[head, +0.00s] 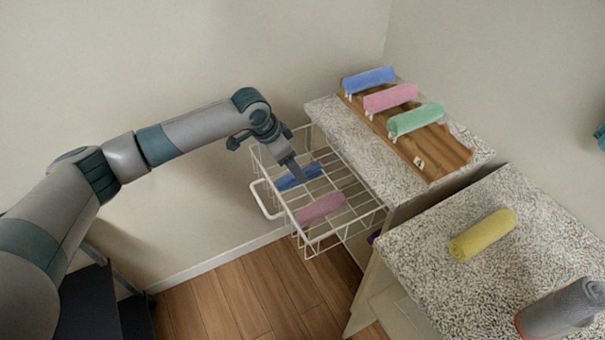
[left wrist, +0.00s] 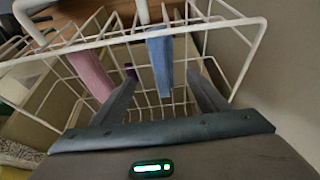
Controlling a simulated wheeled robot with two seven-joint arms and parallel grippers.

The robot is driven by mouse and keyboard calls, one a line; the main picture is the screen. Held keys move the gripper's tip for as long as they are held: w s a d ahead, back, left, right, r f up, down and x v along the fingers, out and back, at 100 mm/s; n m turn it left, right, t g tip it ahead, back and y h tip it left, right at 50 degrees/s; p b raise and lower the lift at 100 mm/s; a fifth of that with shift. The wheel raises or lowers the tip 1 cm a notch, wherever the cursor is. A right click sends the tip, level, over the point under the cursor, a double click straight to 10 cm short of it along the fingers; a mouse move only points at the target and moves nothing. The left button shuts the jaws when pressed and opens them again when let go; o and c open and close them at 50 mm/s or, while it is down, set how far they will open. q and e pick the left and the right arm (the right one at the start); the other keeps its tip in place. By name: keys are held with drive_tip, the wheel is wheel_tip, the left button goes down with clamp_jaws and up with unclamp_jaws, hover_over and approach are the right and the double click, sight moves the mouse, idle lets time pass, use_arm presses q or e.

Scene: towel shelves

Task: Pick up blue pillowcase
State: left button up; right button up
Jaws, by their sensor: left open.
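A blue rolled cloth (head: 298,175) lies in the white wire basket (head: 268,202) that is pulled out from the cabinet. In the left wrist view the blue roll (left wrist: 160,62) appears between my open fingers, beyond the fingertips. My left gripper (head: 297,176) reaches down over the basket and partly covers the roll; its fingers (left wrist: 163,78) are apart and hold nothing. I cannot tell whether they touch the cloth. A second blue roll (head: 368,79) lies at the far end of the wooden rack. My right gripper is not in view.
A pink roll (head: 321,209) lies beside the blue one in the basket. The wooden rack (head: 437,154) on the speckled counter also holds pink (head: 390,97) and green (head: 415,119) rolls. A yellow roll (head: 482,234) and a grey roll (head: 562,309) lie on the nearer counter.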

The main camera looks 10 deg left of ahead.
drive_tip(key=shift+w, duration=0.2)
use_arm(q)
drive_tip(key=shift+f, duration=0.1)
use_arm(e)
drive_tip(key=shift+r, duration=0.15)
use_arm(q)
drive_tip(key=shift+w+d+f, duration=0.15)
drive_tip(key=p+x, duration=0.1)
drive_tip(key=x, duration=0.2)
drive_tip(key=shift+w+d+f, duration=0.25)
drive_tip(key=shift+w+f, duration=0.05)
drive_tip(key=shift+w+d+f, duration=0.1)
drive_tip(key=shift+f, duration=0.25)
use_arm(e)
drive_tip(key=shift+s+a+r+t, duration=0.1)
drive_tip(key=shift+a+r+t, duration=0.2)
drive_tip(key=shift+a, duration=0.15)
use_arm(q)
drive_tip(key=c, duration=1.2)
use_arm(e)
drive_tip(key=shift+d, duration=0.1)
